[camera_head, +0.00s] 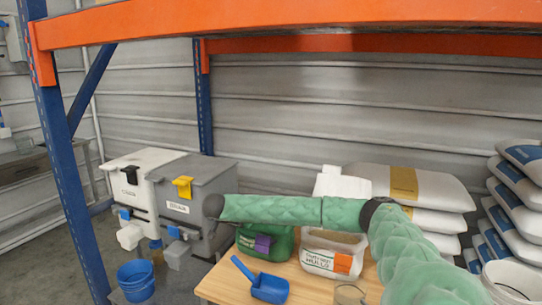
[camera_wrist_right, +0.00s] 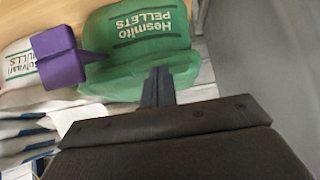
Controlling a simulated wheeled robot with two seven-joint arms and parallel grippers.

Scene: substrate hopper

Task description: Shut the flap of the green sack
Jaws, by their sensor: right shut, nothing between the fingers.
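The green sack (camera_head: 278,243) stands on the wooden table, partly behind my right arm. In the right wrist view the sack (camera_wrist_right: 135,50) shows its pale label upside down. A purple tab (camera_head: 263,244) is at the sack's front side; in the wrist view the tab (camera_wrist_right: 60,56) sticks out to the left on a thin purple strip. My right gripper (camera_wrist_right: 158,72) is shut and empty, its fingertips overlapping the sack's edge in that view; contact cannot be told. In the head view only the dark wrist end (camera_head: 213,206) shows, left of the sack. The arm hides the sack's top, so the flap's position is unclear.
A white sack with an orange tag (camera_head: 343,264) stands right of the green one. A blue scoop (camera_head: 268,287) lies in front on the table (camera_head: 310,289). Grey and white hoppers (camera_head: 192,205) stand left. Stacked sacks (camera_head: 430,190) are behind. An orange beam (camera_head: 290,25) crosses above.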

